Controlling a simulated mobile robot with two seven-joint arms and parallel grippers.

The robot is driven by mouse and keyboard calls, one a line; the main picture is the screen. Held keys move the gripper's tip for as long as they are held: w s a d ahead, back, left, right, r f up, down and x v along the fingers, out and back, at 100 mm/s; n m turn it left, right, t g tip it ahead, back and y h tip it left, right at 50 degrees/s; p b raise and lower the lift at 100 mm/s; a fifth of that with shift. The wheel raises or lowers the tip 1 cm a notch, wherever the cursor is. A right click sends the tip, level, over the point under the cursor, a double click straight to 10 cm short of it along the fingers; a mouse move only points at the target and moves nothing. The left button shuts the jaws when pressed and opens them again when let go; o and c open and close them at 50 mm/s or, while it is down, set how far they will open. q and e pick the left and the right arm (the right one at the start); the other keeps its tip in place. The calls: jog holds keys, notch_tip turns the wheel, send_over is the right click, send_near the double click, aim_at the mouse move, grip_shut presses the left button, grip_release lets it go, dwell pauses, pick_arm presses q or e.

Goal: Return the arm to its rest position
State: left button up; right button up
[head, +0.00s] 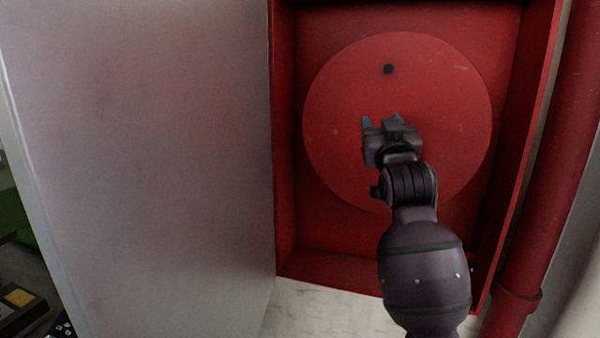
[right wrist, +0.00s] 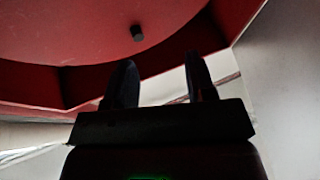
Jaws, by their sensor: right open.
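My right gripper (head: 382,122) is in front of the round red disc (head: 335,110) inside an open red cabinet (head: 400,12). Its fingers are apart with nothing between them. In the right wrist view the two dark fingers of the gripper (right wrist: 161,82) stand apart, with the underside of the red disc (right wrist: 70,30) beyond them. A small dark knob (head: 388,69) sits near the top of the disc, above the gripper; it also shows in the right wrist view (right wrist: 138,33), apart from the fingers. My left gripper is not in view.
A large pale cabinet door (head: 140,160) stands open at the left. A red pipe (head: 550,170) runs down the right side, close to the cabinet. Pale floor (head: 315,312) shows below. A dark device with a yellow patch (head: 18,297) is at the lower left.

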jog(key=s+d+f+g, duration=0.15)
jog(key=s+f, duration=0.25)
jog(key=f, duration=0.7)
jog(key=s+d+f+g, duration=0.1)
jog(key=s+d+f, duration=0.25)
jog(key=f, duration=0.75)
jog(key=s+d+f+g, duration=0.15)
jog(key=s+f, duration=0.25)
jog(key=f, duration=0.7)
jog(key=s+d+f+g, duration=0.2)
jog(key=s+f+g, duration=0.1)
jog(key=s+f, duration=0.8)
jog(key=s+d+f+g, duration=0.3)
jog(key=s+f, duration=0.8)
jog(key=s, duration=0.3)
jog(key=shift+s+f+h, duration=0.3)
jog(key=shift+f, duration=0.1)
jog(key=shift+s+d+g, duration=0.1)
jog(key=shift+g, duration=0.2)
